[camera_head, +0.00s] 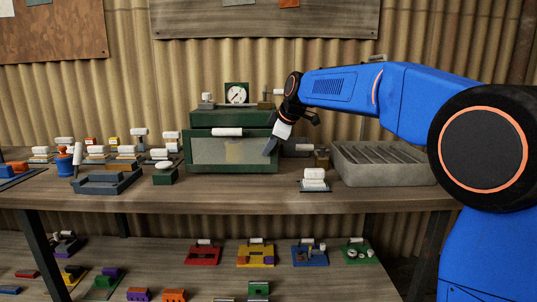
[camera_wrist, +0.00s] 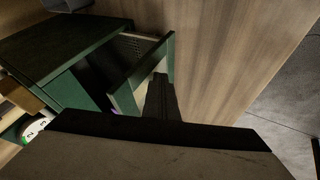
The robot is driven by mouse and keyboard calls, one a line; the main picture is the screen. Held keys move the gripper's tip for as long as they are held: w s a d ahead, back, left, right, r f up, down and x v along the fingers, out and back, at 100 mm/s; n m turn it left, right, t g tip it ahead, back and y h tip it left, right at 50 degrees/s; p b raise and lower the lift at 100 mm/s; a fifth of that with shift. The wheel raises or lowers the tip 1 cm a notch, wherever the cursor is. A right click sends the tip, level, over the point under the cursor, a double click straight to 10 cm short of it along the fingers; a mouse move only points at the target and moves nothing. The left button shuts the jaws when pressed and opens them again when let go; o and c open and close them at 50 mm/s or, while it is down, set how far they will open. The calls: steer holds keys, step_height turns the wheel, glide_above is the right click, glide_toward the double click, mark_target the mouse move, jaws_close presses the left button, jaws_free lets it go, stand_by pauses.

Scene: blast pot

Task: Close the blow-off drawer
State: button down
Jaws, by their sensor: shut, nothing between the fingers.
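The green cabinet (camera_head: 235,118) stands on the workbench, and its top also shows in the wrist view (camera_wrist: 60,45). Its drawer has a green-framed pale front (camera_head: 205,153) with a white handle (camera_head: 227,132). In the wrist view the drawer front (camera_wrist: 125,100) stands out from the cabinet body, with a gap and a dark perforated part behind it. My gripper (camera_head: 270,146) is shut and empty, pointing down at the right end of the drawer front. In the wrist view its dark fingers (camera_wrist: 160,92) are close to the outer face; I cannot tell whether they touch.
A gauge (camera_head: 237,94) stands on the cabinet. A grey ribbed tray (camera_head: 385,165) lies to the right, with a small white-topped fixture (camera_head: 314,180) between. A green block with a white knob (camera_head: 164,173) and a dark tray (camera_head: 105,181) are to the left. Bare bench lies in front.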

steer(key=w, duration=0.9)
steer(key=shift+w+d, duration=0.15)
